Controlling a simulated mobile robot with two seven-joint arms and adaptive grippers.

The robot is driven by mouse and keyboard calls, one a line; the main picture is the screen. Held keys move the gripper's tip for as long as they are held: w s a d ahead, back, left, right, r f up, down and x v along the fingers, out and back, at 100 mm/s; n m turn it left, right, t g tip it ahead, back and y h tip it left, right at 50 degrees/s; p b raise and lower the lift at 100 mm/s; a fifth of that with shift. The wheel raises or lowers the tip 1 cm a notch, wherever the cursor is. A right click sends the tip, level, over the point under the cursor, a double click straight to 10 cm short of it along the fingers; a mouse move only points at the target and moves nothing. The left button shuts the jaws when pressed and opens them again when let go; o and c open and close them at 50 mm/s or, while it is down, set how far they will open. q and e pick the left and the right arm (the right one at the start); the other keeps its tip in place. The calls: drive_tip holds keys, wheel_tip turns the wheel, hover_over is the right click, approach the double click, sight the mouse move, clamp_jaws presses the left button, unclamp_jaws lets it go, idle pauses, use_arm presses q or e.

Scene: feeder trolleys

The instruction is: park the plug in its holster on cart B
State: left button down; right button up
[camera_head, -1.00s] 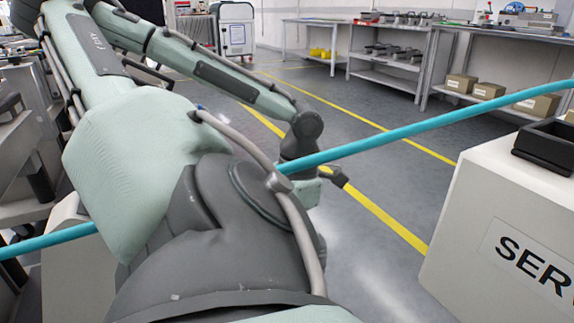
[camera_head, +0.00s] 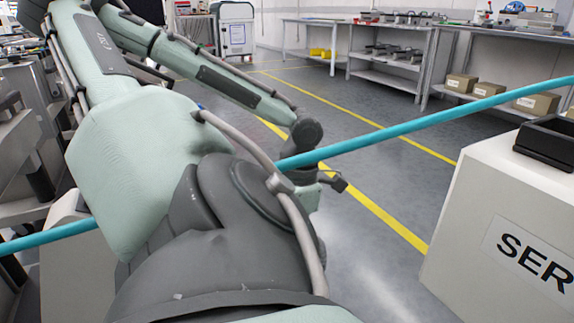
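No plug and no holster can be made out. A teal cable (camera_head: 430,124) crosses the view from the lower left to the upper right, passing behind my large grey arm joint. No gripper shows clearly. My arm links fill the left and middle, and a slimmer link ends in a dark wrist joint near the cable. A small dark part sticks out beside that wrist; I cannot tell what it is. At the right stands a white cabinet (camera_head: 470,235) with a label starting "SER"; I cannot tell whether it is cart B.
A black open tray (camera_head: 548,143) sits on the white cabinet. Shelves (camera_head: 385,82) with parts and cardboard boxes (camera_head: 489,89) stand at the back. A white wheeled cabinet (camera_head: 237,30) is at the back left. Grey floor with yellow lines (camera_head: 400,228) lies clear between.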

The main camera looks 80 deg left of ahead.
use_arm(q)
drive_tip(key=shift+f, duration=0.5)
drive_tip(key=c, duration=0.9)
unclamp_jaws()
drive_tip(key=r, duration=0.4)
drive_tip(key=w+r, duration=0.1)
drive_tip(key=r, duration=0.7)
drive_tip(key=shift+w+a, duration=0.15)
drive_tip(key=shift+w, duration=0.05)
drive_tip(key=shift+r, duration=0.1)
